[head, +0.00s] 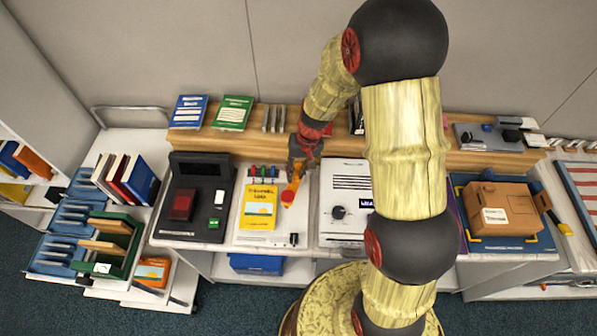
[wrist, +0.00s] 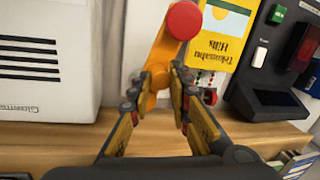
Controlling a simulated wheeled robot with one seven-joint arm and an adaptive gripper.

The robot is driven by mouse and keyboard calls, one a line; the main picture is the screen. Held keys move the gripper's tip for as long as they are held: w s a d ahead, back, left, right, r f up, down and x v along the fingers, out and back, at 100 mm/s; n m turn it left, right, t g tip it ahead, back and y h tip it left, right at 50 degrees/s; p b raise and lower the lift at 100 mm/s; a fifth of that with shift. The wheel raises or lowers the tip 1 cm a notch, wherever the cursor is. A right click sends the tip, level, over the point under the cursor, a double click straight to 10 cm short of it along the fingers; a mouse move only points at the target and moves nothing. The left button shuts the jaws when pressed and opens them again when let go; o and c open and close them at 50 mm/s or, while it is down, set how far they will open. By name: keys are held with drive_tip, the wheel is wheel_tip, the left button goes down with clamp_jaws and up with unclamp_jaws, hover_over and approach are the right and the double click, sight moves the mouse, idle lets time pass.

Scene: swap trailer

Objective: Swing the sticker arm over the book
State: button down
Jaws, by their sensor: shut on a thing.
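The sticker arm (head: 291,188) is an orange bar with a red round knob at its end. In the wrist view the orange arm (wrist: 165,52) runs up from between my fingers to the red knob (wrist: 184,20). The yellow book (head: 260,206) lies flat on the white counter. The arm is beside the book's right edge in the head view, with the knob close to that edge. My gripper (head: 302,165) is shut on the orange arm near its base; in the wrist view the fingers (wrist: 163,82) close around it. The arm's pivot is hidden by the fingers.
A black device with a red block (head: 181,204) stands left of the book. A white printed unit (head: 346,200) stands to the right. Small coloured pegs (head: 264,171) are behind the book. A wooden shelf (head: 230,143) with books runs along the back.

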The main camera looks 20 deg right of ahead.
drive_tip(key=m, duration=0.1)
drive_tip(key=w+a+m+p, duration=0.1)
drive_tip(key=m, duration=0.1)
drive_tip(key=m+p, duration=0.1)
drive_tip(key=shift+w+a+r+t, duration=0.15)
drive_tip(key=shift+a+t, duration=0.1)
drive_tip(key=shift+t, duration=0.15)
drive_tip(key=shift+w+a+m+t+h+p, duration=0.2)
drive_tip(key=shift+w+m+p, duration=0.2)
drive_tip(key=shift+m+p, duration=0.5)
drive_tip(key=shift+w+a+m+t+h+p, duration=0.1)
drive_tip(key=shift+w+m+h+p, duration=0.2)
drive_tip(key=shift+m+p, duration=0.6)
drive_tip(key=shift+w+m, duration=0.15)
drive_tip(key=shift+m, duration=0.15)
drive_tip(key=c, duration=1.6)
unclamp_jaws()
drive_tip(key=shift+c, duration=0.2)
wheel_tip(320, 180, up, 12)
drive_tip(key=s+d, duration=0.1)
drive_tip(key=s, duration=0.1)
drive_tip(key=shift+d+f, duration=0.25)
